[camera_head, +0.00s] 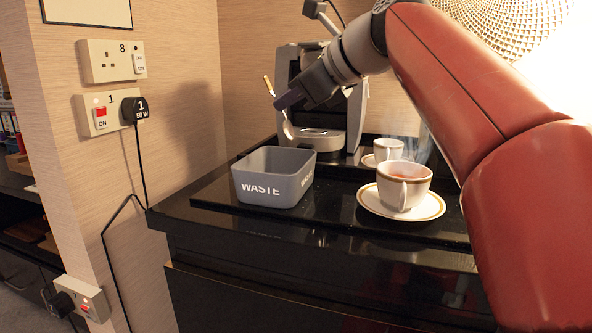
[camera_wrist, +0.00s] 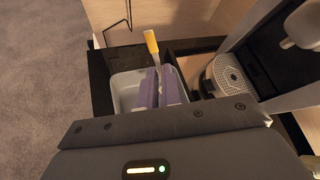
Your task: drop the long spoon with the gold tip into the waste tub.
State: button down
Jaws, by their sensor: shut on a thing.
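The long spoon (camera_head: 279,108) is held in my gripper (camera_head: 281,101), tilted, with its gold tip up and its bowl hanging down. In the wrist view the gold tip (camera_wrist: 151,41) points away from the purple fingers (camera_wrist: 159,88), which are shut on the spoon. The waste tub (camera_head: 273,188) is a grey open box marked WASTE on the black tray. The spoon is above the tub's back right part in the head view. In the wrist view the tub (camera_wrist: 124,83) lies below the fingers, partly hidden by them.
A coffee machine (camera_head: 318,90) stands right behind the tub. A steaming cup (camera_head: 404,186) on a saucer (camera_head: 368,200) stands to the right, with a smaller cup (camera_head: 388,149) behind. Wall sockets (camera_head: 110,61) and a black plug (camera_head: 135,110) are at the left.

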notch_tip(320, 180, down, 6)
jog(key=b, duration=0.5)
jog(key=shift+d+f+b, duration=0.1)
jog(key=shift+b, duration=0.3)
jog(key=c, duration=1.5)
grip_release()
jog(key=p, duration=0.1)
send_near(292, 133)
jog(key=shift+s+a+f, duration=0.1)
jog(key=shift+s+a, duration=0.7)
jog(key=shift+s, duration=0.2)
